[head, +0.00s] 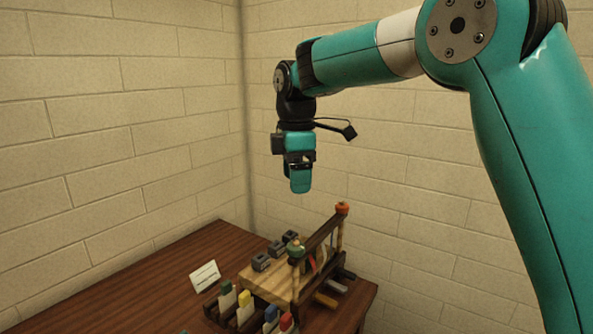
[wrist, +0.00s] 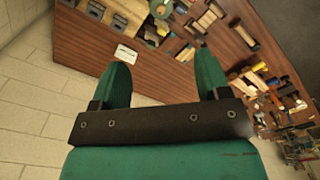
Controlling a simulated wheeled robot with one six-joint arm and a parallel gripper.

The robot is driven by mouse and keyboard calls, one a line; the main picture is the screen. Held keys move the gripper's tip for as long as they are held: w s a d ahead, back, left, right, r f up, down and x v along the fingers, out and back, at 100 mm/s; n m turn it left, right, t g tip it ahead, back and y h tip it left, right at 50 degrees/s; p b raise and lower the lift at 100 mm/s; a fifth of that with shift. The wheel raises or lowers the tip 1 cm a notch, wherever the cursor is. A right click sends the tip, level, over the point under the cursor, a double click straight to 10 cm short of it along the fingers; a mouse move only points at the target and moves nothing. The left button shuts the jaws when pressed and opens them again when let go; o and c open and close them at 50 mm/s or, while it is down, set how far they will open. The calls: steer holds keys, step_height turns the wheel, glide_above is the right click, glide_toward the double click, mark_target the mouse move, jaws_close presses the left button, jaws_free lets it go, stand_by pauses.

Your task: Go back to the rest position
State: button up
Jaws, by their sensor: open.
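My gripper (head: 300,180) hangs from my teal arm, pointing down, high above the wooden table in the head view. In the wrist view my gripper (wrist: 162,80) shows two teal fingers spread wide apart. It is open, and nothing is between the fingers. It touches nothing.
Below is a dark wooden table (head: 160,270) in a brick-walled corner. The wrist view shows more cluttered wooden surfaces (wrist: 255,40). Air around the gripper is clear.

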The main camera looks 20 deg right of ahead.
step_height(320, 180, up, 2)
stand_by(0.5)
steer(key=s+a+f+m+y, duration=0.1)
steer(key=s+f+m, duration=0.1)
steer(key=s, duration=0.8)
steer(key=s+a+f+m+y, duration=0.1)
steer(key=s+a+f+m, duration=0.1)
steer(key=s, duration=0.8)
steer(key=s+a+f+m+y, duration=0.2)
steer(key=s+f+m, duration=0.2)
steer(key=s, duration=0.7)
steer(key=shift+m, duration=0.7)
steer(key=shift+d, duration=0.1)
steer(key=shift+c, duration=0.2)
